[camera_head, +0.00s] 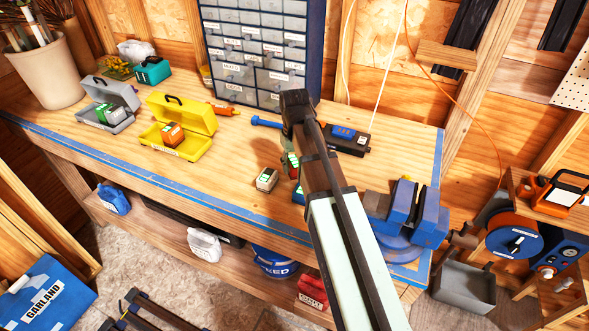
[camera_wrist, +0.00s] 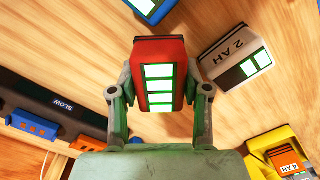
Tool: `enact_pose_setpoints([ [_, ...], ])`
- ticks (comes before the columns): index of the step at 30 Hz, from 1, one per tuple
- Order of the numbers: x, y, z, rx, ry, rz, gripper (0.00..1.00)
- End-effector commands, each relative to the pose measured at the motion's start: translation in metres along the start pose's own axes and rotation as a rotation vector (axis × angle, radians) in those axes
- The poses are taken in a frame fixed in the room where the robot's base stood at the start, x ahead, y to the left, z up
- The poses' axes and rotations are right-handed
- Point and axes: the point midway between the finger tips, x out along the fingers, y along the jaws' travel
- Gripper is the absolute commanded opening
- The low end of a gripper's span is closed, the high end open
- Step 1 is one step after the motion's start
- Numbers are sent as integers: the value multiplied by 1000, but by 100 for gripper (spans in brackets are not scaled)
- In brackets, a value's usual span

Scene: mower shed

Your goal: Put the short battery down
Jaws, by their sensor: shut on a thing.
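My gripper (camera_wrist: 160,92) is shut on a red battery (camera_wrist: 159,68) with white label squares edged in green. In the wrist view its fingers press on both sides of the battery. In the head view the battery (camera_head: 291,163) shows in part beside my arm, above the workbench (camera_head: 215,155); I cannot tell how large the gap below it is. A grey battery marked 2 AH (camera_wrist: 233,54) lies on the bench, and shows in the head view too (camera_head: 267,179). A blue battery (camera_wrist: 150,8) stands near it, partly hidden by my arm in the head view (camera_head: 298,194).
An open yellow case (camera_head: 180,125) holds an orange battery (camera_head: 172,135). An open grey case (camera_head: 108,103) stands left of it. A charger (camera_head: 347,139) with a blue piece lies behind my arm. A blue vise (camera_head: 410,215) is at the right. The bench front is clear.

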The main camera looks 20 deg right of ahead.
Motion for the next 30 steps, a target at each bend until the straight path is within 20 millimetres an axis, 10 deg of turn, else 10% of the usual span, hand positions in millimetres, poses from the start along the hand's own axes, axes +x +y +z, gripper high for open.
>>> enact_pose_setpoints([
  [19,30,0,0,0,0,0,6],
  [20,30,0,0,0,-1,0,51],
  [21,30,0,0,0,0,0,58],
  [30,29,0,0,0,0,0,58],
])
